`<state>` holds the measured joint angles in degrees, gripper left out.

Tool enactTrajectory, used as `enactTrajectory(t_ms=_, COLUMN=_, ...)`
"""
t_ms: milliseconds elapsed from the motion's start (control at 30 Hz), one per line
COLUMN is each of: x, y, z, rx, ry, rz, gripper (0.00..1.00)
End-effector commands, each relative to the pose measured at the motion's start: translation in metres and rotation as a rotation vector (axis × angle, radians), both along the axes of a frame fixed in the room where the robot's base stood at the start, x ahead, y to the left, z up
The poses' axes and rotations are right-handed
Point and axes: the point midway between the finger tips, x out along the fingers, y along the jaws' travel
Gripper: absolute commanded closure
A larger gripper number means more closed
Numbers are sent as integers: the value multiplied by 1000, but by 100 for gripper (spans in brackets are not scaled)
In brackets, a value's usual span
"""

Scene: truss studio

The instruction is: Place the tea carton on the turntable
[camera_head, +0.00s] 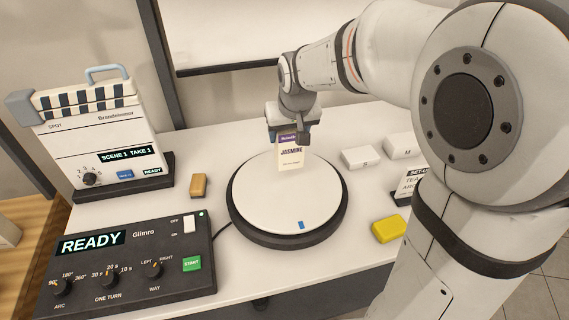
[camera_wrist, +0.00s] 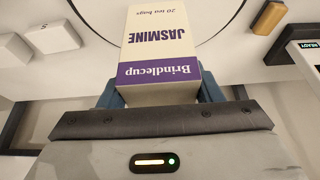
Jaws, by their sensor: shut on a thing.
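The tea carton (camera_head: 290,155) is cream with a purple band and reads "JASMINE". It also shows in the wrist view (camera_wrist: 160,45), upside down, with "Brindlecup" on the band. My gripper (camera_head: 289,133) is shut on the carton's upper end, with a blue-grey finger on each side. The carton looks upright over the back part of the turntable (camera_head: 270,205), a white disc with a dark rim and a small blue mark near its front. I cannot tell whether the carton's bottom touches the disc.
A dark control box (camera_head: 130,262) reading "READY" stands front left, a clapperboard device (camera_head: 100,140) behind it. A tan block (camera_head: 198,185) lies left of the turntable. White blocks (camera_head: 361,157), a yellow block (camera_head: 388,229) and a small dark-based sign (camera_head: 408,187) lie right.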

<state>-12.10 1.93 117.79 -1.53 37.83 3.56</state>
Motion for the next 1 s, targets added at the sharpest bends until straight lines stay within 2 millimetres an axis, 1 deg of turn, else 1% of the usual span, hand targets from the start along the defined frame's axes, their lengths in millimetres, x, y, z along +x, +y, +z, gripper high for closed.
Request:
enactTrajectory(t_ms=33, x=-1, y=2, z=-13, rx=-1, ry=5, rz=4, gripper=65)
enactTrajectory(t_ms=100, x=-2, y=4, z=-24, rx=-1, ry=4, rz=9, gripper=65)
enactTrajectory(t_ms=267, x=-2, y=10, z=-39, rx=-1, ry=0, rz=20, gripper=65)
enactTrajectory(t_ms=500, x=-3, y=13, z=-71, rx=-1, ry=3, rz=27, gripper=65)
enactTrajectory(t_ms=600, x=-3, y=13, z=-75, rx=0, ry=0, rz=28, gripper=65)
enactTrajectory(t_ms=800, x=-3, y=14, z=-75, rx=0, ry=-1, rz=29, gripper=65)
enactTrajectory(t_ms=900, x=-3, y=14, z=-78, rx=0, ry=-1, rz=29, gripper=65)
enactTrajectory(t_ms=933, x=-3, y=14, z=-78, rx=0, ry=-1, rz=29, gripper=40)
enactTrajectory(t_ms=1000, x=-3, y=14, z=-77, rx=0, ry=-1, rz=29, gripper=34)
